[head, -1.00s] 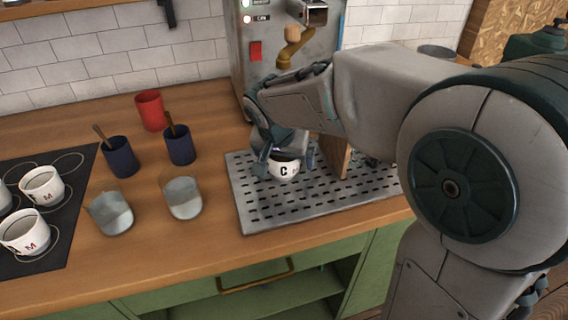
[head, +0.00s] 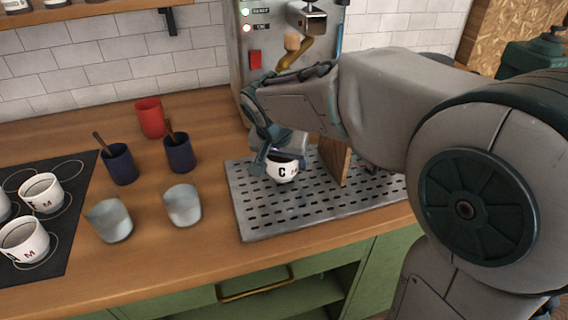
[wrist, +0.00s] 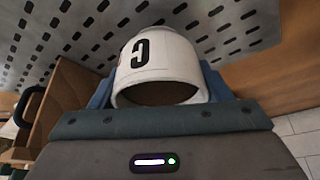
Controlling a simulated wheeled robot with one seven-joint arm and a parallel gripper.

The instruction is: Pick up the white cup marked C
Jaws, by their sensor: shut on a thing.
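The white cup marked C (head: 283,170) is upright at the perforated metal tray (head: 262,222), toward its back left part. My gripper (head: 276,156) is shut on the cup, with a finger on each side of it. In the wrist view the cup (wrist: 160,66) sits between the two blue-grey fingers (wrist: 158,92), its black C facing the camera and its dark opening toward the palm. Whether the cup's base touches the tray cannot be told.
A wooden board (head: 335,160) stands upright right of the cup. A steel machine (head: 256,40) rises behind. Two dark blue cups (head: 119,164), a red cup (head: 150,117) and two glass cups (head: 182,205) stand left of the tray. Several white cups (head: 25,240) stand on a black mat (head: 72,190).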

